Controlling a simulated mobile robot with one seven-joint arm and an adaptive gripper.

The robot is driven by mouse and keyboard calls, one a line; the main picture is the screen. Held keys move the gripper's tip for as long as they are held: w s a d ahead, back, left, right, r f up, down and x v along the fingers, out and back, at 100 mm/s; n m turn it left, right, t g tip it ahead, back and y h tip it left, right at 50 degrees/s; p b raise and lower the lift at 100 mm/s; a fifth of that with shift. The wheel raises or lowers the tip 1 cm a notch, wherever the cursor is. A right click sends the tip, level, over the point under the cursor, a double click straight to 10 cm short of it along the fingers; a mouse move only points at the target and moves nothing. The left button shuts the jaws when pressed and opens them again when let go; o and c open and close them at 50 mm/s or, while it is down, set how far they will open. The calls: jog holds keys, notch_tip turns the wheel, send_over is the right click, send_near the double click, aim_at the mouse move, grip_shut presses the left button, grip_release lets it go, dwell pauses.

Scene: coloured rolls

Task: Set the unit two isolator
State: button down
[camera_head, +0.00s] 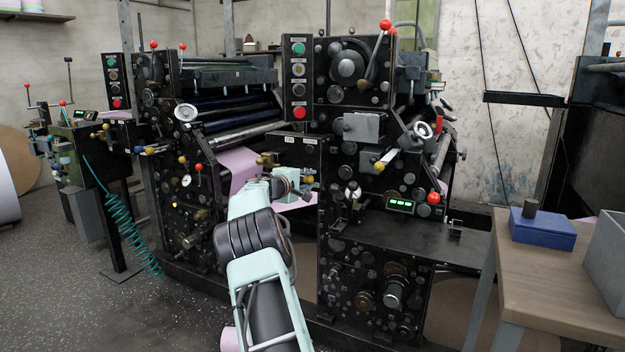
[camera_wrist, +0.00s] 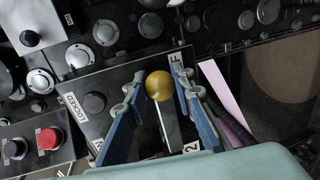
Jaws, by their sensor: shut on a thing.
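The isolator handle, a flat metal bar (camera_wrist: 172,125) with a yellow ball (camera_wrist: 152,26) at its end, stands on a dark panel marked "2" in the wrist view. Labels beside it read "LOCKED" (camera_wrist: 68,103) and, partly hidden, one ending in "F". My gripper (camera_wrist: 157,87) has its blue fingers on both sides of the handle and is shut on it; a yellow knob sits between the fingertips. In the head view, my gripper (camera_head: 296,184) is at the dark labelled box (camera_head: 297,150) between the two press units, and hides most of the handle.
The right press unit (camera_head: 345,260) stands close to my gripper's right. A button column with a red button (camera_head: 299,113) is above. Pink web (camera_head: 238,165) runs behind the gripper. Floor at left is open.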

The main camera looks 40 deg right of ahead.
jog(key=shift+a+f, duration=0.1)
dwell(0.3)
jog(key=c, duration=1.6)
grip_release()
jog(key=shift+w, duration=0.1)
jog(key=shift+s+a+r, duration=0.2)
jog(key=shift+a, duration=0.35)
jog(key=v, duration=1)
jog(key=shift+s+a, duration=0.25)
jog(key=shift+a, duration=0.1)
